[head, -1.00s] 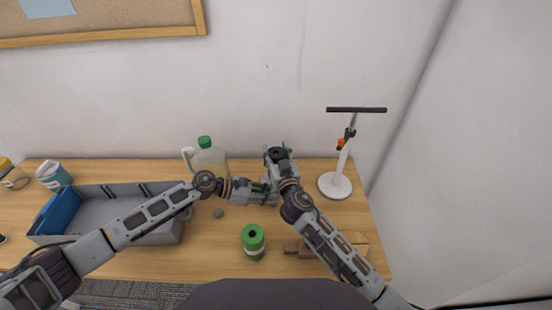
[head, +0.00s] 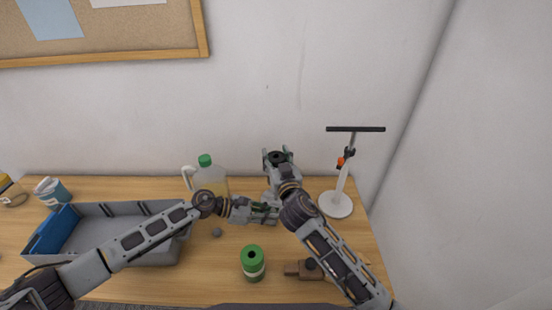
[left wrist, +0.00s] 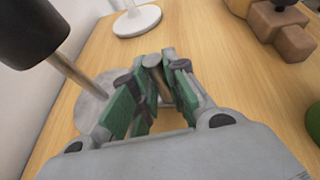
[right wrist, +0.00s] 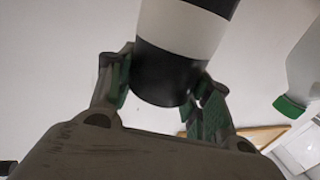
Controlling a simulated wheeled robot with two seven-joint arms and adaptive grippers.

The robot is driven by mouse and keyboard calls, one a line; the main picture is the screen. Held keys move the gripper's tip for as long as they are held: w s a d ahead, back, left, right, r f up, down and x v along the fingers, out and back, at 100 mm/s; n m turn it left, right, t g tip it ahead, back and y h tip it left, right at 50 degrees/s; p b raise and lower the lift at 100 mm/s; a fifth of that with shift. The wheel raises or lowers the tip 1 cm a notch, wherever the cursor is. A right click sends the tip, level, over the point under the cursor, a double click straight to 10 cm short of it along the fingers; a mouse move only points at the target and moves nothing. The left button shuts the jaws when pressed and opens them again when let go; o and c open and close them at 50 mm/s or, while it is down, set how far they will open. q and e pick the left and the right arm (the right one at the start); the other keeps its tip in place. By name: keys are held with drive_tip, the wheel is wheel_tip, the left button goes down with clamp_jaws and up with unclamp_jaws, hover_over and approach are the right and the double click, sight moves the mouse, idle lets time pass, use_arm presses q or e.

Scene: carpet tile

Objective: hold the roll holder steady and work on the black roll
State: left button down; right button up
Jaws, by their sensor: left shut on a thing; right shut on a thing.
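The black roll (head: 277,157) stands high in the head view, at my right gripper (head: 279,163). In the right wrist view the black roll with a white band (right wrist: 180,32) sits between the shut fingers. The roll holder has a round grey base (left wrist: 87,117) and a thin wooden post (left wrist: 82,83) in the left wrist view. The post runs up to the roll's lower end; whether it still reaches inside is hidden. My left gripper (head: 271,214) is low beside the base, shut on the roll holder's short grey-topped peg (left wrist: 152,62).
A green-capped jug (head: 207,180) is behind my left gripper. A grey crate (head: 160,252) is at left, a white T-bar stand (head: 337,205) at right. A wooden object (head: 305,270) lies partly behind my right arm.

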use_arm(q)
drive_tip(key=c, duration=1.3)
unclamp_jaws()
drive_tip(key=shift+a, duration=0.1)
drive_tip(key=shift+v, duration=3.9)
drive_tip(key=shift+r, duration=0.2)
use_arm(e)
drive_tip(key=shift+r, duration=0.25)
use_arm(q)
drive_tip(key=shift+r+p, duration=4.4)
drive_tip(key=shift+p, duration=0.15)
use_arm(e)
wheel_tip(320, 180, up, 9)
use_arm(q)
drive_tip(key=shift+r+p, duration=0.5)
use_arm(e)
drive_tip(key=shift+r, duration=0.4)
